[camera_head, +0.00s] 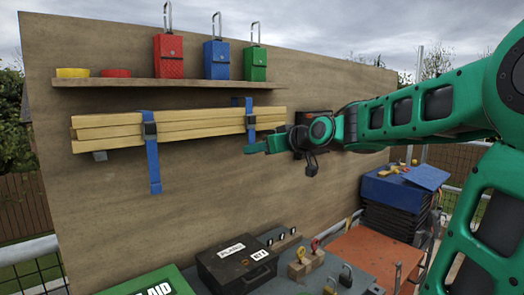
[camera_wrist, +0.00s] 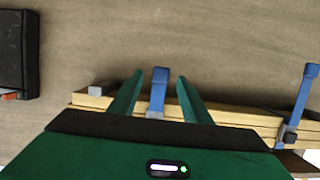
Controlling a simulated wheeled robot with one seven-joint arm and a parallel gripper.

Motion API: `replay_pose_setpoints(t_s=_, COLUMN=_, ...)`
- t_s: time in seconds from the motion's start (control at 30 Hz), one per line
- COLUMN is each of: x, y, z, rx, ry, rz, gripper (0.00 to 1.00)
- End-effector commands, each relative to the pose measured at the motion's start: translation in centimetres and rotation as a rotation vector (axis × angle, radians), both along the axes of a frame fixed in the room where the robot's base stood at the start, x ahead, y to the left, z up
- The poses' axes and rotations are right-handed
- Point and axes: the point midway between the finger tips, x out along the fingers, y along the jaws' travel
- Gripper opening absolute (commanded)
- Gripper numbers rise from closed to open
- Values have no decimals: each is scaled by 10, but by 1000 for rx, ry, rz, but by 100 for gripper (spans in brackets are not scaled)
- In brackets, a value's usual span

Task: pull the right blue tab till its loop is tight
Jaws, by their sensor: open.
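A stack of pale wooden planks (camera_head: 190,126) lies against the board wall, held by two blue straps with dark buckles. The right blue strap (camera_head: 249,106) stands out above the planks; its tab (camera_wrist: 158,88) is between my two green fingers in the wrist view, with a gap on each side. In the head view my gripper (camera_head: 250,148) is just below the right buckle (camera_head: 250,119) and hides the tab's lower part. My gripper is open. The left strap's tab (camera_head: 154,172) hangs straight down; it also shows at the right of the wrist view (camera_wrist: 304,95).
A shelf (camera_head: 150,84) above holds red, blue and green cases and two rolls. A dark box (camera_head: 313,123) on the wall is behind my wrist. Below is a bench with a black case (camera_head: 237,263) and padlocks.

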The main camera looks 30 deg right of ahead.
Motion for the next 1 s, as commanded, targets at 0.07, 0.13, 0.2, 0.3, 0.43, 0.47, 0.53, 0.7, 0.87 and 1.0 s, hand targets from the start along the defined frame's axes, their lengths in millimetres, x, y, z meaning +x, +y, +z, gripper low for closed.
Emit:
replay_pose_setpoints(t_s=0.07, x=13, y=3, z=-5, rx=-1, ry=4, rz=2, gripper=44)
replay_pose_setpoints(t_s=0.13, x=24, y=4, z=-9, rx=-1, ry=4, rz=1, gripper=44)
replay_pose_setpoints(t_s=0.2, x=34, y=6, z=-12, rx=-1, ry=5, rz=1, gripper=44)
replay_pose_setpoints(t_s=0.3, x=47, y=8, z=-16, rx=-2, ry=5, rz=0, gripper=44)
replay_pose_setpoints(t_s=0.43, x=62, y=10, z=-20, rx=0, ry=3, rz=0, gripper=44)
replay_pose_setpoints(t_s=0.47, x=64, y=11, z=-21, rx=-1, ry=2, rz=0, gripper=44)
replay_pose_setpoints(t_s=0.53, x=69, y=12, z=-23, rx=-1, ry=3, rz=1, gripper=44)
replay_pose_setpoints(t_s=0.7, x=75, y=13, z=-25, rx=0, ry=2, rz=0, gripper=44)
replay_pose_setpoints(t_s=0.87, x=76, y=13, z=-25, rx=1, ry=2, rz=0, gripper=44)
replay_pose_setpoints(t_s=1.0, x=76, y=13, z=-25, rx=1, ry=2, rz=0, gripper=37)
